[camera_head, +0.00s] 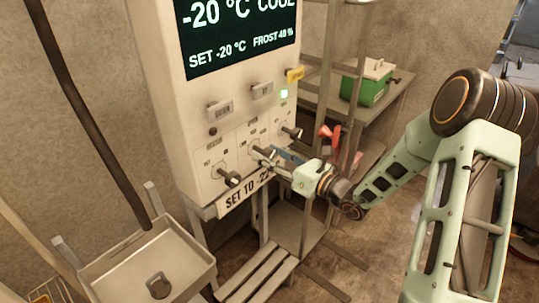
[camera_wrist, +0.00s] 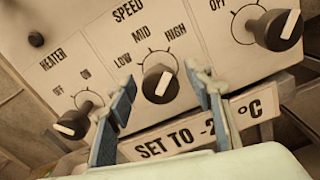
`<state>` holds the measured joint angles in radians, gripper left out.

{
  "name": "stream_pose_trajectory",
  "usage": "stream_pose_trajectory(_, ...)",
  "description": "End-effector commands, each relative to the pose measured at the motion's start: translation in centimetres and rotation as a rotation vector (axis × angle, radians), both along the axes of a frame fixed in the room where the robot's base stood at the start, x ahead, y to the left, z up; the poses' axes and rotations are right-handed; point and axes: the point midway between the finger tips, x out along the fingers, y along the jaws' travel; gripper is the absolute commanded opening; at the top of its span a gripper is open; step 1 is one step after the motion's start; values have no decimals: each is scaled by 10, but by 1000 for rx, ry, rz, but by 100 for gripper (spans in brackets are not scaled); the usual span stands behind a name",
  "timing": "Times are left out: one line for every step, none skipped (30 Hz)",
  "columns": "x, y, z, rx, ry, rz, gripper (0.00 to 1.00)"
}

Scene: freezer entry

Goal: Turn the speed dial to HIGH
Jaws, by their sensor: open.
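The speed dial (camera_wrist: 160,84) is a dark round knob with a white pointer stripe, below the labels LOW, MID and HIGH. Its stripe leans up and slightly right in the wrist view; I cannot tell exactly which label it meets. My gripper (camera_wrist: 165,90) is open, with one blue-padded finger on each side of the dial and visible gaps between pads and knob. In the head view, my gripper (camera_head: 275,158) reaches to the middle knob of the control panel (camera_head: 180,100) from the right, partly covering it.
The heater dial (camera_wrist: 72,124) is close to the left finger, and another dial (camera_wrist: 279,29) is at upper right. A "SET TO" sign (camera_wrist: 175,143) hangs below. A metal sink (camera_head: 130,265) is at lower left. A green box (camera_head: 367,85) stands on a shelf behind my arm.

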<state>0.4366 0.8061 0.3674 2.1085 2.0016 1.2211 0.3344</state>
Motion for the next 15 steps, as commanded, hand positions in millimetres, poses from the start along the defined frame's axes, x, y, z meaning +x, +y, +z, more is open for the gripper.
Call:
stream_pose_trajectory(0, 0, 0, -1, -1, 0, 47)
stream_pose_trajectory(0, 0, 0, -1, -1, 0, 47)
stream_pose_trajectory(-1, -2, 0, -1, -1, -1, 47)
stream_pose_trajectory(-2, -3, 0, -1, -1, -1, 47)
stream_pose_trajectory(-3, -6, 0, -1, -1, -2, 47)
stream_pose_trajectory(-6, -9, 0, -1, -1, -2, 47)
stream_pose_trajectory(-9, -12, 0, -1, -1, -2, 47)
stream_pose_trajectory(-11, -16, 0, -1, 0, -3, 47)
stream_pose_trajectory(-16, -23, 0, -1, 1, -5, 47)
stream_pose_trajectory(-20, -28, 0, -1, 1, -4, 47)
stream_pose_trajectory(-24, -33, 0, -1, 1, -4, 47)
stream_pose_trajectory(-29, -40, 0, -1, 1, -5, 47)
stream_pose_trajectory(-34, -45, 0, -2, 1, -5, 47)
stream_pose_trajectory(-37, -51, 0, -1, 1, -6, 47)
stream_pose_trajectory(-43, -57, 0, -1, 1, -5, 47)
